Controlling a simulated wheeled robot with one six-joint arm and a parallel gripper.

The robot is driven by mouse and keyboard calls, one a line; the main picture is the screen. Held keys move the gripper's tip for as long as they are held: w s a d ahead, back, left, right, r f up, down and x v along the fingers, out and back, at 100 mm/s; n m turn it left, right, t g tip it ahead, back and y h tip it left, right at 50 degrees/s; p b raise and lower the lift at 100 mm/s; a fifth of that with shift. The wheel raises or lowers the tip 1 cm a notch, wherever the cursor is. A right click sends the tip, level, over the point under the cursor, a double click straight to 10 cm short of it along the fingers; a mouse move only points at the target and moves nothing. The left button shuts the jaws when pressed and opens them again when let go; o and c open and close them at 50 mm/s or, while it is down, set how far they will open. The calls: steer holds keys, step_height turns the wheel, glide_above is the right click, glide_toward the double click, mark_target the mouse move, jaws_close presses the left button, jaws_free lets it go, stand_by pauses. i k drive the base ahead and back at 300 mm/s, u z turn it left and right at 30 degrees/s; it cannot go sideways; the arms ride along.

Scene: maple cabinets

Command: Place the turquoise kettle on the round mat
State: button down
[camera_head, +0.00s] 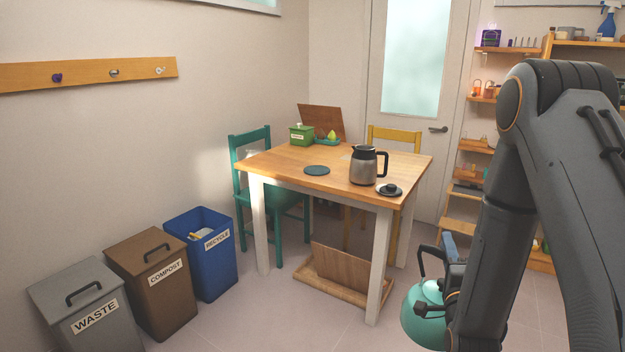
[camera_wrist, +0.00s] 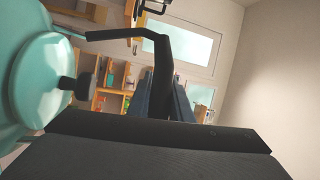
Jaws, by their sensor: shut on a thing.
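The turquoise kettle (camera_head: 422,318) with a dark handle is at the lower right in the head view, held by my gripper (camera_head: 449,262) in front of the table. In the wrist view the kettle (camera_wrist: 40,80) fills the left side, with its black lid knob and bent black handle showing. My gripper (camera_wrist: 165,98) is shut on the handle. The round mat (camera_head: 317,170), dark blue, lies bare on the wooden table top, left of its middle. The kettle is apart from the mat, nearer to me and to the right. My arm hides part of the kettle.
On the table (camera_head: 275,160) stand a steel jug (camera_head: 363,168), a black lid (camera_head: 389,190) and a green box (camera_head: 301,136). A teal chair (camera_head: 243,190) and a yellow chair (camera_head: 395,140) flank it. Bins (camera_head: 203,250) line the left wall.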

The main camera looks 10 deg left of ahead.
mark_target(322, 170)
steer(key=k, duration=0.3)
steer(key=u, duration=0.8)
steer(key=i, duration=0.45)
steer(key=u, duration=0.55)
steer(key=i, duration=0.95)
steer(key=z, duration=0.85)
steer(key=i, duration=0.35)
steer(key=z, duration=0.5)
